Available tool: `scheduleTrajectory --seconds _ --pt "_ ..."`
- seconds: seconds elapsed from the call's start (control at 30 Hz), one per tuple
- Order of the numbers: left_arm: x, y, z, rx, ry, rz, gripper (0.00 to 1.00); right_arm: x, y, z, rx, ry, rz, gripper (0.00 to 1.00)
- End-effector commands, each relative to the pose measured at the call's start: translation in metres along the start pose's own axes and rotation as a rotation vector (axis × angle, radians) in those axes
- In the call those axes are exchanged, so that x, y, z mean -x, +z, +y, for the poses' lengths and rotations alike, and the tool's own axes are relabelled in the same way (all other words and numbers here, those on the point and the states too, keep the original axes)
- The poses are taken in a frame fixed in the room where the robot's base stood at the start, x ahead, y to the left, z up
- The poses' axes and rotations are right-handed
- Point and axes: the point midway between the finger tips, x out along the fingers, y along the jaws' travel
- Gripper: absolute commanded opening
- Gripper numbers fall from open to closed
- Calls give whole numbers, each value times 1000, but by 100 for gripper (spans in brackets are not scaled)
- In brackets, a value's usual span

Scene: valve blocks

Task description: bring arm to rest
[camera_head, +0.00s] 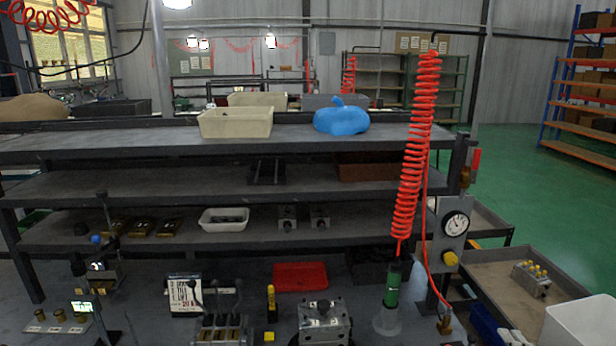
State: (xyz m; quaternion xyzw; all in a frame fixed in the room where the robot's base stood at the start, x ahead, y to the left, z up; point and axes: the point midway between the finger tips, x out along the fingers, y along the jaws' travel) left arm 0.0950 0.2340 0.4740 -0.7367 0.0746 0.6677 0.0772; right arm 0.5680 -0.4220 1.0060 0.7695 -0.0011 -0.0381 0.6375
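Neither of my grippers shows in the head view, and no part of my arms can be made out. A metal valve block (325,320) sits on the workbench at the bottom centre. Two smaller grey blocks (287,219) stand side by side on the lower shelf. A block with several yellow caps (531,277) rests in a grey tray (487,287) at the right.
A red tray (300,276) lies on the bench. A green-bodied tool (392,286) stands in a clear holder below a red coiled hose (410,150). A pressure gauge (456,225) is at the right.

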Motion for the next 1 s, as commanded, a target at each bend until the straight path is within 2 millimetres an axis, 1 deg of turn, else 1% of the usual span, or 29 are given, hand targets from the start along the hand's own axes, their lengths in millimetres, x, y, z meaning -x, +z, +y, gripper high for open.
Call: scheduleTrajectory --seconds 0.17,0.27,0.37,0.4,0.47,0.53,0.57,0.6,0.7,0.8,1.0 --pt "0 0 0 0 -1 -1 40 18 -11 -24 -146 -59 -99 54" --pt "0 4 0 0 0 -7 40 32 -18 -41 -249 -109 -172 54" --pt "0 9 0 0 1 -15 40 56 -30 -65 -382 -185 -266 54" --pt "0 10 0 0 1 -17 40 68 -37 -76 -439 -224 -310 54" --pt "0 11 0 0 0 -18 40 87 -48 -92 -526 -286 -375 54" --pt "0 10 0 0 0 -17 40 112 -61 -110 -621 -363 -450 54" --pt "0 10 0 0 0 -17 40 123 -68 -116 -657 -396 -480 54" --pt "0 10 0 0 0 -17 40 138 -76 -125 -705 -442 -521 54" --pt "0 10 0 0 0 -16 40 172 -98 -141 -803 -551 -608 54" --pt "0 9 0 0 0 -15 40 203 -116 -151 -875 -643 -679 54" --pt "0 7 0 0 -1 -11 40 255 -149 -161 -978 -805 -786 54"
